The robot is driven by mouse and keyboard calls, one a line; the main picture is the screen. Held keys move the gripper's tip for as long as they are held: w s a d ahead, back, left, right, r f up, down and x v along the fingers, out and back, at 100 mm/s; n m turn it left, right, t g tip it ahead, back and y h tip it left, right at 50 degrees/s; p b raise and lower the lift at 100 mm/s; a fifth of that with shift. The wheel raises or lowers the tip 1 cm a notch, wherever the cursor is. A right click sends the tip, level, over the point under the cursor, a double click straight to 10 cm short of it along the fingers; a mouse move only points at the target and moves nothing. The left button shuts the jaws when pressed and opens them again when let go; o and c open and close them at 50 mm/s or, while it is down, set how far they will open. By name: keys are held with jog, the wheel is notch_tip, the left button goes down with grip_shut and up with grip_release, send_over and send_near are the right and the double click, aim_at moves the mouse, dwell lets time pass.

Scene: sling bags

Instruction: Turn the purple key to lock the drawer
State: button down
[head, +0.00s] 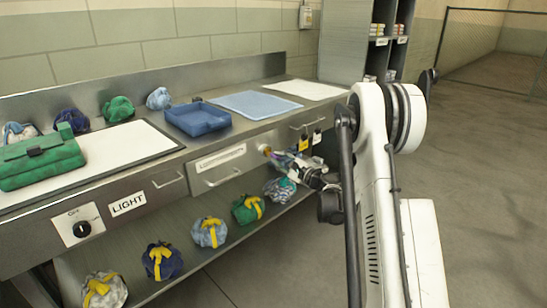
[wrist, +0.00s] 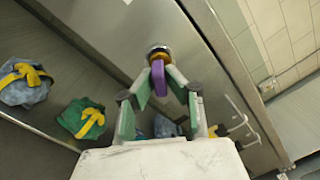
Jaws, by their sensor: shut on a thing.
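The purple key (wrist: 158,78) sticks out of a round lock with a yellowish collar (wrist: 159,53) on the metal drawer front. My gripper (wrist: 160,86) is shut on the key, with one green-padded finger on each side of it. In the head view my gripper (head: 284,160) reaches in from the right to the lock (head: 265,150). The drawer (head: 205,173) has a handle and a white label and looks closed, flush with the counter front. The key is mostly hidden by the fingers in the head view.
A blue tray (head: 198,119), a light blue mat (head: 248,104) and a green sling bag (head: 40,160) are on the counter. Several tied bags sit on the lower shelf (head: 185,262). The floor at right is open.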

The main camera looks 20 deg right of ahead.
jog(key=shift+n+b, duration=0.55)
jog(key=shift+n, duration=1.35)
jog(key=shift+f+n+b, duration=0.1)
jog(key=shift+n+b, duration=0.35)
jog(key=shift+n, duration=0.75)
jog(key=c, duration=1)
grip_release()
jog(key=shift+c, duration=0.2)
jog(key=shift+s, duration=0.1)
jog(key=v, duration=0.6)
jog(key=shift+s+b, duration=0.35)
jog(key=shift+s, duration=0.05)
jog(key=shift+d, duration=0.15)
